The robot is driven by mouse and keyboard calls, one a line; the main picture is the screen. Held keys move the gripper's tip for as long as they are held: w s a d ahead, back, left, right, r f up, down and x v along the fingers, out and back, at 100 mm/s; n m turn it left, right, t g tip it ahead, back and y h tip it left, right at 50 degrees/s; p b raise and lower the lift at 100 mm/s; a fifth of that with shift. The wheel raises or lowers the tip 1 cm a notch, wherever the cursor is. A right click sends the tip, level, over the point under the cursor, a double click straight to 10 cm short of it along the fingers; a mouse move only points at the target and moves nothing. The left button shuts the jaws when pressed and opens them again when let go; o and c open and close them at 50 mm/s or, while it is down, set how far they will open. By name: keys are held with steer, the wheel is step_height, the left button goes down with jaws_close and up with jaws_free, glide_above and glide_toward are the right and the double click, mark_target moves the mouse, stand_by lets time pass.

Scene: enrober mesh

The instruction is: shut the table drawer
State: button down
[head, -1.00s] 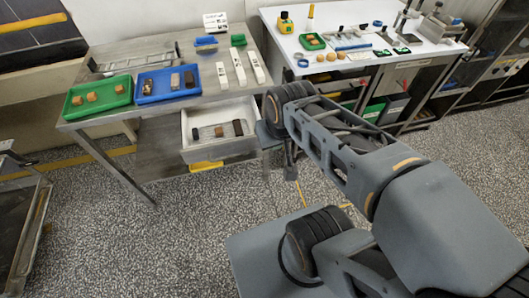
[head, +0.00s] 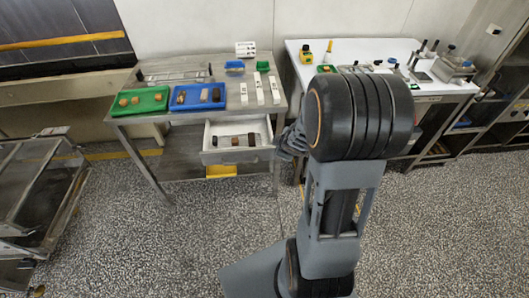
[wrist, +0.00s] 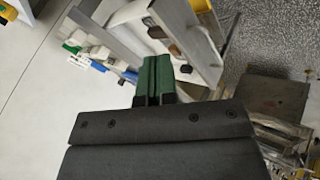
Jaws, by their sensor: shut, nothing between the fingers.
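The table drawer (head: 237,156) stands pulled out from the front of the metal table (head: 190,128) in the head view. It is a light, open-topped box holding a few small dark and brown items. My gripper (head: 288,146) is just right of the drawer in the head view, partly hidden by my arm. In the wrist view its green fingertips (wrist: 154,75) are together with nothing between them. The drawer (wrist: 196,46) shows past the fingertips there, with dark items inside. I cannot tell whether the fingers touch it.
A green tray (head: 119,109) and a blue tray (head: 177,106) stand on the table. A white-topped bench (head: 297,52) with tools stands to the right. A metal rack cart (head: 62,190) is at the left. The speckled floor in front of the drawer is clear.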

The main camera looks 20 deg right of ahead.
step_height(320, 180, down, 6)
steer(key=a+n+y, duration=0.2)
steer(key=n+y, duration=0.2)
glide_toward(261, 158)
step_height(261, 158, down, 4)
steer(key=w+a, duration=0.2)
steer(key=shift+w+d+r, duration=0.15)
steer(key=shift+w+d, duration=0.15)
steer(key=shift+w, duration=0.35)
